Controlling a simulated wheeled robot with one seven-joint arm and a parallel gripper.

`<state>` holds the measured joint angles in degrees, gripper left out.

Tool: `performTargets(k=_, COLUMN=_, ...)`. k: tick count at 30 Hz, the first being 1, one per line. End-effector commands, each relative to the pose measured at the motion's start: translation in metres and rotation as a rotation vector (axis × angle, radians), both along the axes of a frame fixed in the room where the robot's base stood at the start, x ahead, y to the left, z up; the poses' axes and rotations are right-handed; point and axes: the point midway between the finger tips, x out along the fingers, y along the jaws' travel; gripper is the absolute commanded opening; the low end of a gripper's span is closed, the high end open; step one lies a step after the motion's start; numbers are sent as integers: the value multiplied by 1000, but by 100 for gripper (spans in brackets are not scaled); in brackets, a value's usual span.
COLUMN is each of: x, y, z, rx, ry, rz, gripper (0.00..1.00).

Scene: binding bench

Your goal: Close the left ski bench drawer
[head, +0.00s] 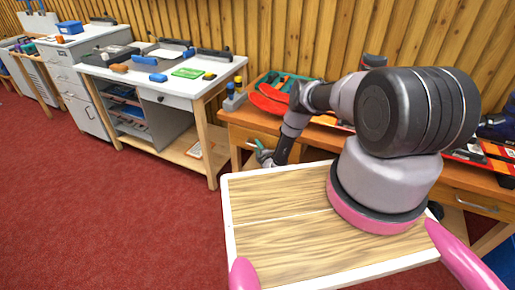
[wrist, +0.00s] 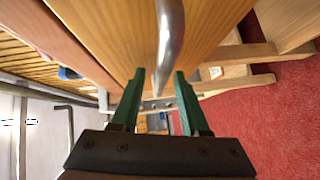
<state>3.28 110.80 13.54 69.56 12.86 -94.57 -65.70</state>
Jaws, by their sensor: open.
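The orange-brown wooden ski bench (head: 240,117) stands against the wall behind my tray-like top. My gripper (head: 259,150) is at its left front and is partly seen past my arm. In the wrist view, my gripper (wrist: 159,77) has its two green fingers apart with nothing held between them. A curved metal handle (wrist: 171,40) stands close beyond the fingertips, in front of a wooden drawer front (wrist: 215,25). I cannot tell whether the fingers touch the handle. My arm hides most of the left drawer in the head view, so how far it is open is unclear.
A grey-white workbench (head: 150,92) with tools stands to the left. The bench's right drawer handle (head: 477,202) shows at the far right. Red skis and tools lie on the ski bench top. Red carpet (head: 120,220) is clear at the left front.

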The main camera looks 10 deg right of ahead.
Motion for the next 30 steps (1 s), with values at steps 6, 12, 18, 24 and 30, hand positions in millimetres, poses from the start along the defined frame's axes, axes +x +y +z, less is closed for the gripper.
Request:
performTargets(k=6, x=0, y=0, z=0, rx=0, ry=0, rz=0, gripper=0)
performTargets(k=12, x=0, y=0, z=0, rx=0, ry=0, rz=-1, gripper=0)
performTargets(k=18, x=0, y=0, z=0, rx=0, ry=0, rz=-1, gripper=0)
performTargets(k=24, x=-1, y=0, z=0, rx=0, ry=0, rz=-1, gripper=0)
performTargets(k=30, x=0, y=0, z=0, rx=0, ry=1, rz=-1, gripper=0)
